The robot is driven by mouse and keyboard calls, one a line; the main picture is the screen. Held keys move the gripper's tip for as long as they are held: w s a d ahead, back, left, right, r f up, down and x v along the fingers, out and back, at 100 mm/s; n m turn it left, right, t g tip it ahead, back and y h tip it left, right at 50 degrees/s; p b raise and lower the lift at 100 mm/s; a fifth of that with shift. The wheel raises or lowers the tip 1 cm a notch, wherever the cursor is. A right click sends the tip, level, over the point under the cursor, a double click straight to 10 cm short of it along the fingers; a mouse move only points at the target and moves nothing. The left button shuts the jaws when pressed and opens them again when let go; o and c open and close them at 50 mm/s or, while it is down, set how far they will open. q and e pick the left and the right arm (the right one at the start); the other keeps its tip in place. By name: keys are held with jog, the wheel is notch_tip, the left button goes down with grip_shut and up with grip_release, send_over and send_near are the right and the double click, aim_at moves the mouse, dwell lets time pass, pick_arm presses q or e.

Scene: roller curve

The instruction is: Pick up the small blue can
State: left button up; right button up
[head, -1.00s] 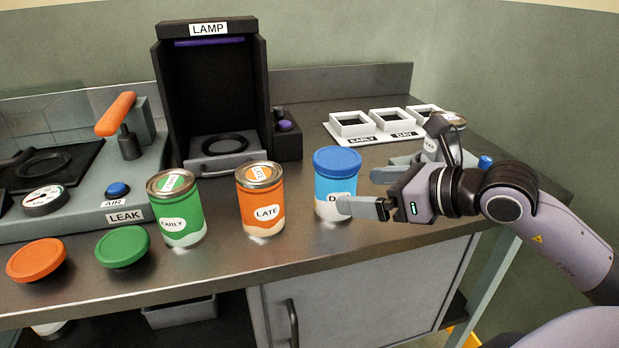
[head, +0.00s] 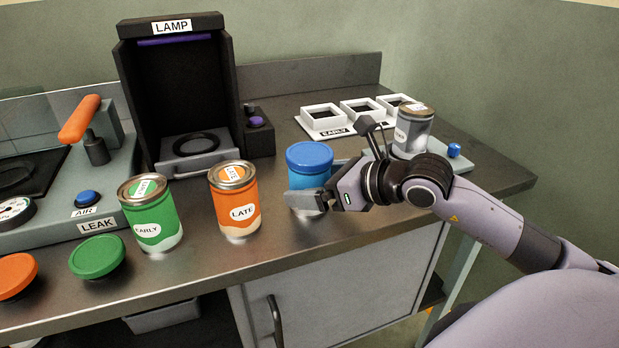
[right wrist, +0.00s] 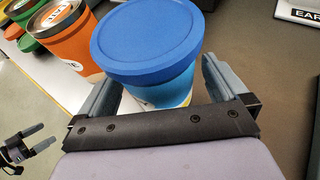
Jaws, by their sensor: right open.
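The blue can (head: 308,178), with a blue lid, stands upright on the metal bench. My right gripper (head: 312,183) is open around it, with one finger on the near side and one on the far side. In the right wrist view the blue can (right wrist: 150,45) sits between the two spread fingers of the right gripper (right wrist: 160,82). Whether either finger touches it I cannot tell. Its label is mostly hidden by the near finger. My left gripper (right wrist: 36,138) shows only at the left edge of the right wrist view, fingers apart and empty.
An orange can (head: 236,205) and a green can (head: 153,222) stand left of the blue can. Green (head: 97,257) and orange (head: 14,275) lids lie nearer the front. The lamp box (head: 184,95) is behind, white square frames (head: 325,122) behind right, a grey can (head: 412,132) right.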

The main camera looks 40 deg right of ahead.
jog(key=shift+w+a+f, duration=0.25)
jog(key=shift+w+a, duration=0.05)
jog(key=shift+w, duration=0.3)
jog(key=c, duration=1.1)
jog(key=shift+o, duration=0.2)
